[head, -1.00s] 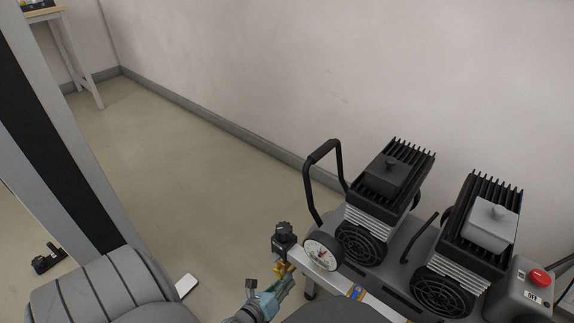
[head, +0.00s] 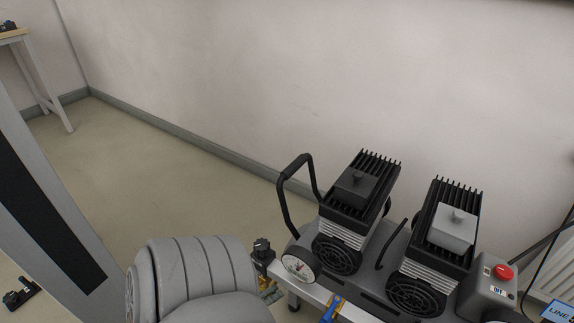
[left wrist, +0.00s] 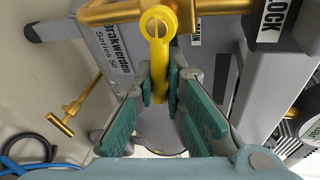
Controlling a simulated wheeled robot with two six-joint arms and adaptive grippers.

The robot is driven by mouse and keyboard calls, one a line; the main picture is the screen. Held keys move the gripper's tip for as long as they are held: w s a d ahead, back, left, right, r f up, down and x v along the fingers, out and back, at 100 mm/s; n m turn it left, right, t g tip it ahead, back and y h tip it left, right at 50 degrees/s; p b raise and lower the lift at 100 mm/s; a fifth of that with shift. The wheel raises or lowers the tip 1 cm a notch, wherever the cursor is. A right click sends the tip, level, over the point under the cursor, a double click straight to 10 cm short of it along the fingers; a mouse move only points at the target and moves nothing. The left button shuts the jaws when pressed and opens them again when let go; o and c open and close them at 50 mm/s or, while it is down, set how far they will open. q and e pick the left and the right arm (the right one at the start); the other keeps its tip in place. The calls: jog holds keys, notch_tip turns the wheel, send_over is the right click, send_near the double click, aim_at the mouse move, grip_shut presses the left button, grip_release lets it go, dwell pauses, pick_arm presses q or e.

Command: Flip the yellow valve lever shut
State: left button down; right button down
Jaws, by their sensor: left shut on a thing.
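In the left wrist view, the yellow valve lever (left wrist: 158,62) hangs from a round pivot on a horizontal brass pipe (left wrist: 112,11). It points down the picture, across the pipe. My left gripper (left wrist: 160,88) has its green finger pads on both sides of the lever's lower part and is shut on it. In the head view, my grey arm link hides most of my left gripper and the lever; some brass fittings (head: 268,288) show beside it, below a black knob. My right gripper is in neither view.
A grey twin-motor compressor (head: 385,255) stands by the wall, with a black handle, a round gauge (head: 298,267) and a red button (head: 503,272). The left wrist view shows a brass T-handle (left wrist: 62,122) and a blue hose (left wrist: 35,166). Floor left of the compressor is open.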

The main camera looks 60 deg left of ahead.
pick_arm(q)
jog(key=shift+r+n, duration=0.35)
jog(key=shift+n, duration=0.15)
jog(key=shift+r+t+h, duration=0.1)
jog(key=shift+t+h, duration=0.2)
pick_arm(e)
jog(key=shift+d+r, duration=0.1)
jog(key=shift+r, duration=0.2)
pick_arm(q)
jog(key=shift+n, duration=0.3)
jog(key=c, duration=1.6)
grip_release()
jog(key=shift+c, duration=0.2)
jog(key=shift+s, duration=0.1)
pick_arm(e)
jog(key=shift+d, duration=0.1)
pick_arm(q)
jog(key=v, duration=1.2)
